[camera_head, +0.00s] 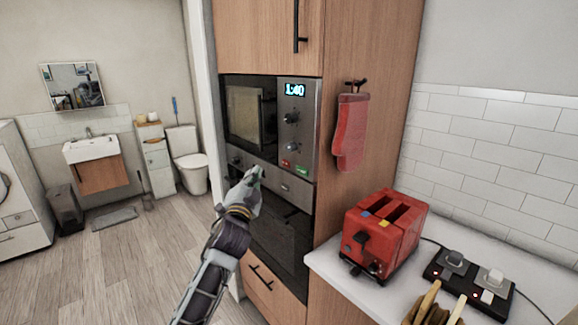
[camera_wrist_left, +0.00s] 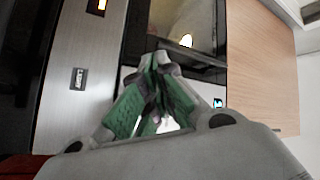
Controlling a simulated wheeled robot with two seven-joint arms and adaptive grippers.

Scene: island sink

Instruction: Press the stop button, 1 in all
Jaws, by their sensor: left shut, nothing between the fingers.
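The microwave (camera_head: 297,135) is built into a wooden cabinet, with a lit display (camera_head: 295,90) reading 1:40 and two knobs below it. A small red button (camera_head: 286,162), likely the stop button, sits low on the panel, left of a green button (camera_head: 302,170). My left gripper (camera_head: 257,172) is shut and empty, with its tips left of and slightly below the red button in the picture. The gap to the panel is hard to judge. The left wrist view shows the green-padded fingers (camera_wrist_left: 155,62) together; I cannot pick out the red button there. My right gripper is not in view.
A dark oven (camera_head: 275,228) is below the microwave. A red oven mitt (camera_head: 351,132) hangs on the cabinet side. A red toaster (camera_head: 385,236) and a power strip (camera_head: 469,274) stand on the white counter at right. The floor at left is mostly open.

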